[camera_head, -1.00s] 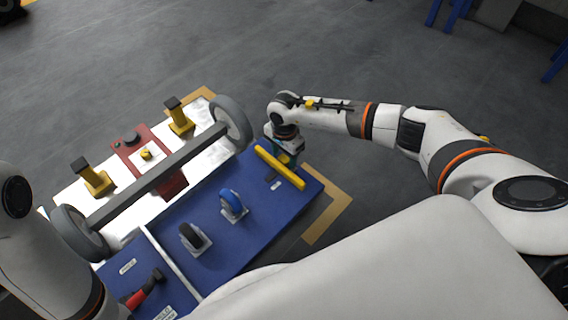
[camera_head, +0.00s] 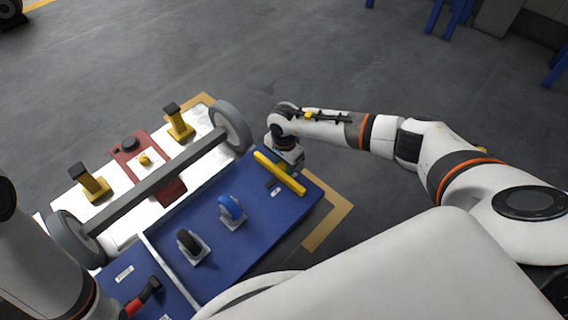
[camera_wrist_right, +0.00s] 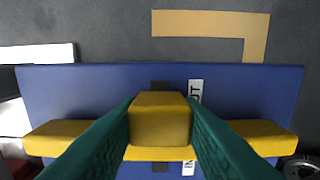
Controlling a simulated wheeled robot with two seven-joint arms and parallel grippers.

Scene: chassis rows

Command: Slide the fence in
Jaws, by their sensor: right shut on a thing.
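The fence is a yellow bar (camera_head: 280,173) lying across the right end of the blue work surface (camera_head: 255,228). In the right wrist view the fence (camera_wrist_right: 50,138) runs left to right, with a raised yellow block (camera_wrist_right: 160,118) at its middle. My right gripper (camera_wrist_right: 160,122) has its green fingers on both sides of that block and is shut on it. In the head view my right gripper (camera_head: 284,158) is just behind the fence, its fingertips largely hidden. An "OUT" label (camera_wrist_right: 195,90) shows beyond the bar, and another label (camera_wrist_right: 188,168) is on the near side.
A blue caster (camera_head: 231,208) and a black caster (camera_head: 190,246) stand on the blue surface. A grey axle with two wheels (camera_head: 160,178) lies over the white surface beside yellow posts (camera_head: 180,124). A red-handled tool (camera_head: 140,298) lies front left.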

